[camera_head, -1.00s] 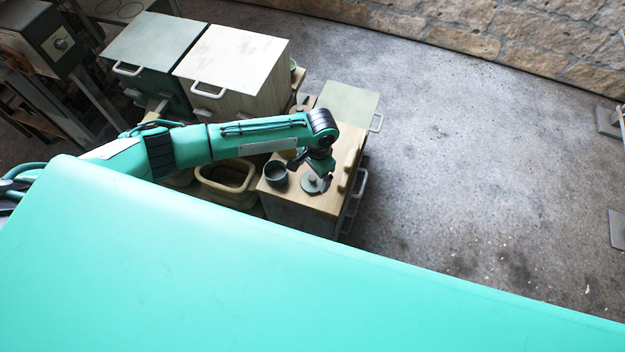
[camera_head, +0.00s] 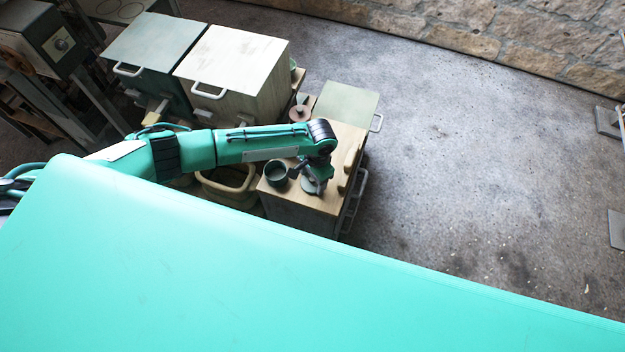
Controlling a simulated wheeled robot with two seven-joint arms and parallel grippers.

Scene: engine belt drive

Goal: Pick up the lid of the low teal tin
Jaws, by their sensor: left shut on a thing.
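The lid (camera_head: 308,187), a small grey-teal disc, is at the front of the wooden cabinet top. My left gripper (camera_head: 314,181) reaches down over it from above and is shut on it; the arm hides part of the lid. I cannot tell whether the lid is clear of the wood. An open, dark teal round tin (camera_head: 276,173) stands just left of the lid, apart from it. My right gripper is not in view.
A reddish-brown round piece (camera_head: 300,110) lies behind my arm. Pale wooden bars (camera_head: 349,166) line the right edge of the top. A sage-green box (camera_head: 347,103) stands behind, a cream box (camera_head: 231,68) farther left, and a tan bin (camera_head: 228,194) at left. Open floor lies right.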

